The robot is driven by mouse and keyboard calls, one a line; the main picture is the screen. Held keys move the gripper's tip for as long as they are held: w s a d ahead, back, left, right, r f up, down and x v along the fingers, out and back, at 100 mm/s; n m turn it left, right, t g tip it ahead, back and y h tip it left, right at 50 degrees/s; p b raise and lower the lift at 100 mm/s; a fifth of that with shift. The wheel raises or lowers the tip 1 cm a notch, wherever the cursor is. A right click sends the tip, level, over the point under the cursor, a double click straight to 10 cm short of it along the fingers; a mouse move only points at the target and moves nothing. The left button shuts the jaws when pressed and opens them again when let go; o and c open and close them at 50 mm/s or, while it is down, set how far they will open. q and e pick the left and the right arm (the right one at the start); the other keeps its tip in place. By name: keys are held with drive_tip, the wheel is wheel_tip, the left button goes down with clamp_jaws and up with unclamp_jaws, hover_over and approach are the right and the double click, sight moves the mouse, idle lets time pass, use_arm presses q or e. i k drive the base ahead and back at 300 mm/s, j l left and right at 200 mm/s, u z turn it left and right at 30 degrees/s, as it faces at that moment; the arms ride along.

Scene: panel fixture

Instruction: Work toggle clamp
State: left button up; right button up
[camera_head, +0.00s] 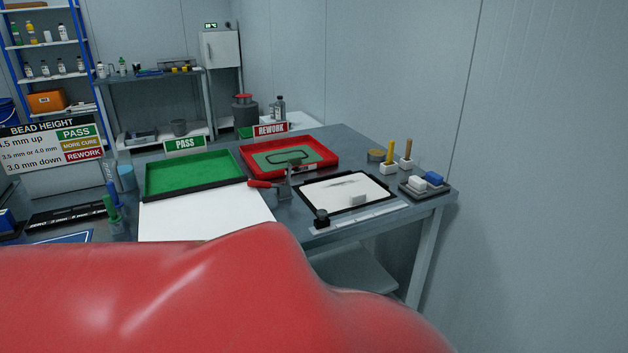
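The toggle clamp (284,189) stands on the grey table, just in front of the red tray. Its red handle (261,184) points left and lies nearly level. A grey metal part rises above the clamp body, in front of the tray. The clamp is too small to tell whether it is locked or presses on anything. Neither of my grippers is in view.
A red REWORK tray (329,169) holds a dark ring-shaped piece. A green PASS tray (192,184) looks empty. A white sheet (200,220) lies in front of it. Brushes (390,153) and small blocks (434,178) stand at the right. The lower view is blocked close up.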

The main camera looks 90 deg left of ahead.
sight(250, 183)
drive_tip(key=u, duration=3)
